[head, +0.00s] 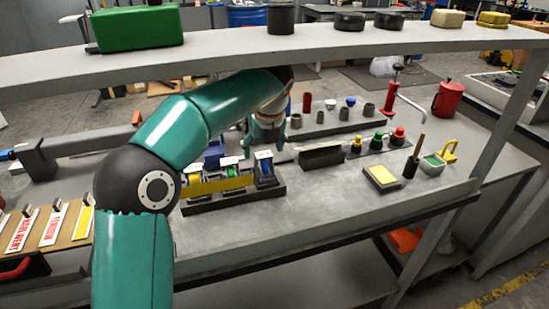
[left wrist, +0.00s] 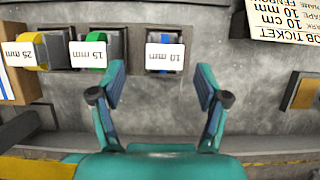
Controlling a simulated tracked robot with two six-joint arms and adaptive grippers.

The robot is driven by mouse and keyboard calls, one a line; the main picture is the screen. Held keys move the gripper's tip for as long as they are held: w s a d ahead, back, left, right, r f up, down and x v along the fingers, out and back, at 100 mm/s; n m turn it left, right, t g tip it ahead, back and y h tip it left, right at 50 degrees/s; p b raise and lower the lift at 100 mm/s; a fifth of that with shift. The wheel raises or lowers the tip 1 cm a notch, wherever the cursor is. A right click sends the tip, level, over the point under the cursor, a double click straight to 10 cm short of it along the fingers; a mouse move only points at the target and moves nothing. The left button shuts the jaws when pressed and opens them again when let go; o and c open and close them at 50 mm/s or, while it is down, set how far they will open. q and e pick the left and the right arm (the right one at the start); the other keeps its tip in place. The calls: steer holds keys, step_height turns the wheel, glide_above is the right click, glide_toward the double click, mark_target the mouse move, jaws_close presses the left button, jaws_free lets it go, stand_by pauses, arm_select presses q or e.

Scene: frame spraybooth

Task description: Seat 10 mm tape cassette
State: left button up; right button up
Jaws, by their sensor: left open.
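The 10 mm tape cassette (left wrist: 165,52), with a white label and blue tape, stands apart to the right of the 15 mm cassette (left wrist: 92,50) with green tape and the 25 mm cassette (left wrist: 25,50) with yellow tape. In the head view the blue-taped cassette (head: 265,172) shows at the right end of a dark holder (head: 235,198). My left gripper (left wrist: 160,88) is open and empty, its fingertips just short of the 10 mm cassette and spread wider than it. It also shows in the head view (head: 265,144), behind the cassettes. My right gripper is not in view.
A job ticket (left wrist: 285,20) lies at the top right of the wrist view. A dark block (head: 321,156), coloured-top bottles (head: 377,140) and a yellow pad (head: 382,176) stand to the right. A shelf (head: 230,50) crosses above the bench. The front right of the bench is clear.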

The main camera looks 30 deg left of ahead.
mark_target(264, 154)
arm_select(q)
steer(key=shift+w+a+f, duration=0.1)
steer(key=shift+w+f, duration=0.15)
steer(key=shift+f, duration=0.2)
steer(key=shift+w+a+f, duration=0.1)
steer(key=shift+w+f, duration=0.15)
steer(key=shift+f, duration=0.2)
steer(key=x, duration=0.5)
steer(key=shift+w+d+b, duration=0.1)
steer(key=shift+d+b, duration=0.05)
steer(key=shift+b, duration=0.2)
steer(key=shift+f, duration=0.2)
steer(key=shift+c, duration=0.2)
steer(key=c, duration=1.2)
steer(key=shift+c, duration=0.2)
steer(key=shift+r, duration=0.15)
